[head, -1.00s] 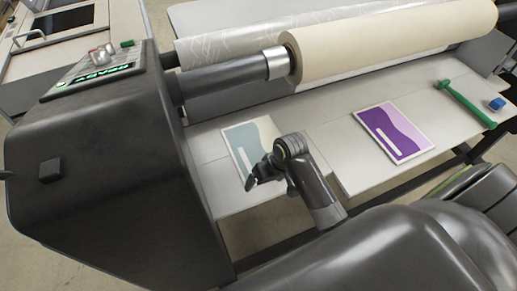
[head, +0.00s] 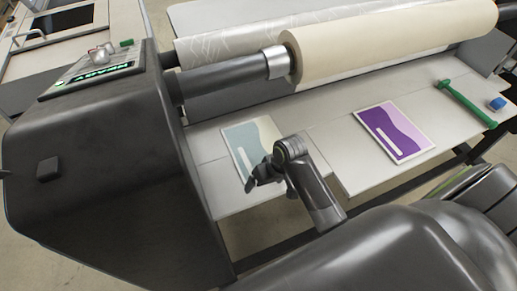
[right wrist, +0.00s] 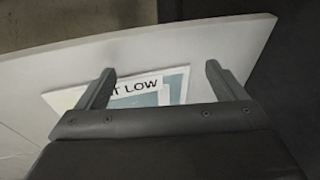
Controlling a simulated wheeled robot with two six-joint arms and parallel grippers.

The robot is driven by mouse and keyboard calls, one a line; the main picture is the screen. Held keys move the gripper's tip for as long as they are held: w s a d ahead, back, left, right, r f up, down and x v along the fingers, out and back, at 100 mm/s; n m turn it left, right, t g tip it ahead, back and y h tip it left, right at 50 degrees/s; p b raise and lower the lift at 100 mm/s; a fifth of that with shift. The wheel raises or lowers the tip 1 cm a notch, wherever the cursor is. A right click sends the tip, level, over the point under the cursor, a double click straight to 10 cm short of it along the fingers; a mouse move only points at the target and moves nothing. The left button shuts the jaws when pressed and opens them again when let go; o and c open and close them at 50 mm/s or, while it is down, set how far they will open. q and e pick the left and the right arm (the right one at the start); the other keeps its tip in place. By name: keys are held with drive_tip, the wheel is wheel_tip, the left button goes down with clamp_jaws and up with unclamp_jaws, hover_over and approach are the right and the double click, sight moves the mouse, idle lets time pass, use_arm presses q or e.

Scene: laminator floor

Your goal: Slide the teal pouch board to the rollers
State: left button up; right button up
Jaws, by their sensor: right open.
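The teal pouch board (head: 243,137) lies flat on the feed table (head: 212,188) at its left part, below the rollers (head: 380,42). My right gripper (head: 250,183) is at the board's near edge in the head view and hides part of it. In the right wrist view the right gripper (right wrist: 160,80) is open, its two fingers apart, with the teal board (right wrist: 150,92) and its dark lettering showing between and beyond them. Whether the fingers touch the board I cannot tell. My left gripper is not in view.
A purple board (head: 393,130) lies to the right on the table.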

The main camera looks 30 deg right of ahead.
drive_tip(key=shift+f, duration=0.4)
drive_tip(key=shift+w, duration=1.45)
idle(1.1)
drive_tip(key=shift+w+d, duration=0.1)
drive_tip(key=shift+w, duration=0.2)
drive_tip(key=shift+w+d, duration=0.1)
drive_tip(key=shift+w, duration=1.65)
drive_tip(key=shift+s, duration=0.25)
idle(0.6)
drive_tip(key=shift+a, duration=0.55)
drive_tip(key=shift+w+d, duration=0.1)
drive_tip(key=shift+w, duration=1.4)
